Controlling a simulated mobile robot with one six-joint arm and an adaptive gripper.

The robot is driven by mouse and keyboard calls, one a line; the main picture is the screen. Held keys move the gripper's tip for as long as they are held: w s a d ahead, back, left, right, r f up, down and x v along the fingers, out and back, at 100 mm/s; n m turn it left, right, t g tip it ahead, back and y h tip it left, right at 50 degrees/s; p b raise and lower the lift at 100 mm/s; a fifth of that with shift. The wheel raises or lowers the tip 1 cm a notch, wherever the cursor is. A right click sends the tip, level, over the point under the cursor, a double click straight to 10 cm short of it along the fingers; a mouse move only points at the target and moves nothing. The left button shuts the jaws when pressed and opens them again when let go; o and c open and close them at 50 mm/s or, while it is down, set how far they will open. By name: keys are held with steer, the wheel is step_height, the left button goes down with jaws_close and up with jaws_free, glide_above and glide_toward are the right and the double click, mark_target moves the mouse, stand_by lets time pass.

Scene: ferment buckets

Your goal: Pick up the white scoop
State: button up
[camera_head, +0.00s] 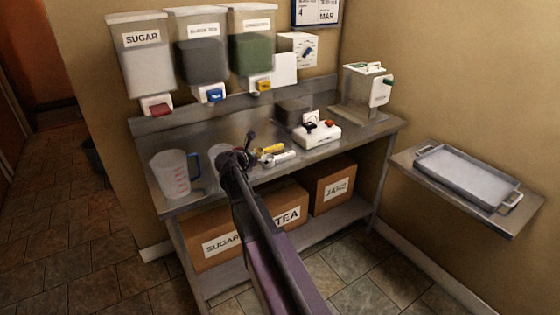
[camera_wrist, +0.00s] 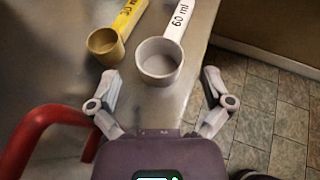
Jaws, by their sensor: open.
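The white scoop lies on the metal counter; in the wrist view its round cup (camera_wrist: 160,62) is nearest me and its handle, marked 60 ml, points away. It also shows in the head view as a small white scoop (camera_head: 281,158) just right of my gripper (camera_head: 246,150). In the wrist view my gripper (camera_wrist: 159,82) is open, with one finger on each side of the space just before the cup. Nothing is between the fingers. In the head view the fingers are small and partly hidden by the wrist.
A yellow scoop (camera_wrist: 106,45) lies close on the left. A red curved bar (camera_wrist: 45,130) is near my left finger. The counter's front edge is close on the right. A clear jug (camera_head: 174,175) stands left; a white scale (camera_head: 316,134) stands behind right.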

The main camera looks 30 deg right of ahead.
mark_target(272, 157)
steer(key=shift+w+d+f+b, duration=0.2)
steer(key=shift+d+f+b, duration=0.1)
steer(key=shift+d+b, duration=0.05)
steer(key=shift+b+x, duration=0.95)
steer(key=shift+x, duration=1.15)
steer(key=shift+f, duration=0.1)
steer(key=c, duration=0.9)
